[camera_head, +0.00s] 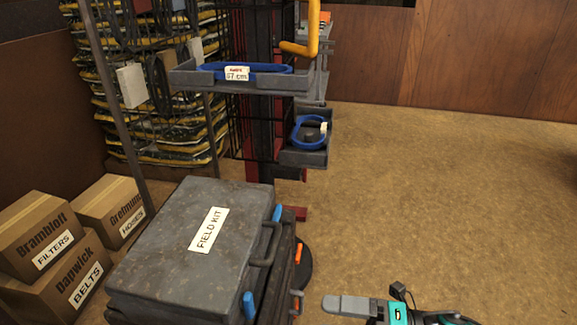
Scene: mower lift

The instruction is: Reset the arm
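My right gripper (328,304) reaches in from the bottom right, with its grey finger pointing left and teal parts on its body. It appears empty, over the floor to the right of the grey field kit case (178,245). Only one finger outline shows, so its opening is unclear. The rest of my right arm is cut off by the bottom edge. My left gripper is not in view.
Grey trays (225,84) with blue loops stick out from a dark rack behind the case. An orange hook-shaped bar (313,30) stands above them. Cardboard boxes (38,232) sit at the left. Open brown floor (450,190) lies to the right.

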